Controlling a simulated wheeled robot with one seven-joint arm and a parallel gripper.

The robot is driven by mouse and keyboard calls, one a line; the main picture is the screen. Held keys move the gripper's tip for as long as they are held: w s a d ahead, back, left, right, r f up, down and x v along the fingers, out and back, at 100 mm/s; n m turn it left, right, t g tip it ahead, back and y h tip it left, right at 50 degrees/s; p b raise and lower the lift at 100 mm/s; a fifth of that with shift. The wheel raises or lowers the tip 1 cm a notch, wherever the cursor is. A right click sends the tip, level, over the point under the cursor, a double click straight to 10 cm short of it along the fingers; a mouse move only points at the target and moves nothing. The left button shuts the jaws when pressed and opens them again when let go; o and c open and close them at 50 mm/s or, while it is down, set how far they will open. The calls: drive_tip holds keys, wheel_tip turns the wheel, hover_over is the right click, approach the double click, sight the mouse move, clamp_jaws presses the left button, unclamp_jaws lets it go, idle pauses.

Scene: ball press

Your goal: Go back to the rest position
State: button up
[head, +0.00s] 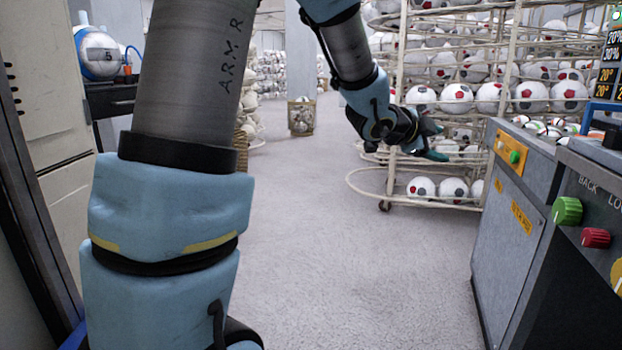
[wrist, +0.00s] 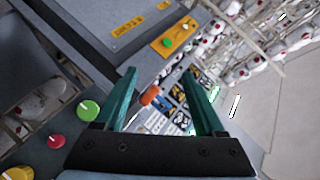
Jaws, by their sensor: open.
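My gripper (head: 436,142) is held out in mid-air to the right of the middle in the head view, in front of the wire rack of balls. In the wrist view its two green fingers (wrist: 166,102) stand apart with nothing held between them. Behind the fingers are an orange knob (wrist: 150,96) and a panel with small coloured labels (wrist: 178,112). My arm runs from the left foreground up out of the top of the head view and back down to the gripper.
The grey machine (head: 508,250) with an orange panel and the console with a green knob (head: 567,210) stand at the right. The wire rack (head: 397,80) holds many balls. A table (head: 108,98) with a blue-white ball machine (head: 98,52) is at left. The middle floor is clear.

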drive_tip(key=w+a+f+n+y, duration=0.1)
drive_tip(key=a+f+n+y, duration=0.4)
drive_tip(key=a, duration=0.6)
drive_tip(key=a+f+n+y, duration=0.3)
drive_tip(key=a+f+n, duration=0.35)
drive_tip(key=a, duration=0.55)
drive_tip(key=s+a+f+n+g+y, duration=0.2)
drive_tip(key=s+a+f+n+g, duration=0.1)
drive_tip(key=s+a+n, duration=0.3)
drive_tip(key=s+a+f+n+g+y, duration=0.2)
drive_tip(key=s+a+f+n, duration=0.2)
drive_tip(key=s+a, duration=0.4)
drive_tip(key=w+p+v, duration=0.2)
drive_tip(key=p+v, duration=0.9)
drive_tip(key=w+p+v, duration=0.1)
drive_tip(key=p+v, duration=1.1)
drive_tip(key=shift+w+r+g, duration=0.35)
drive_tip(key=shift+w+g, duration=0.05)
drive_tip(key=shift+a+n, duration=0.15)
drive_tip(key=shift+n, duration=0.1)
drive_tip(key=shift+c, duration=0.4)
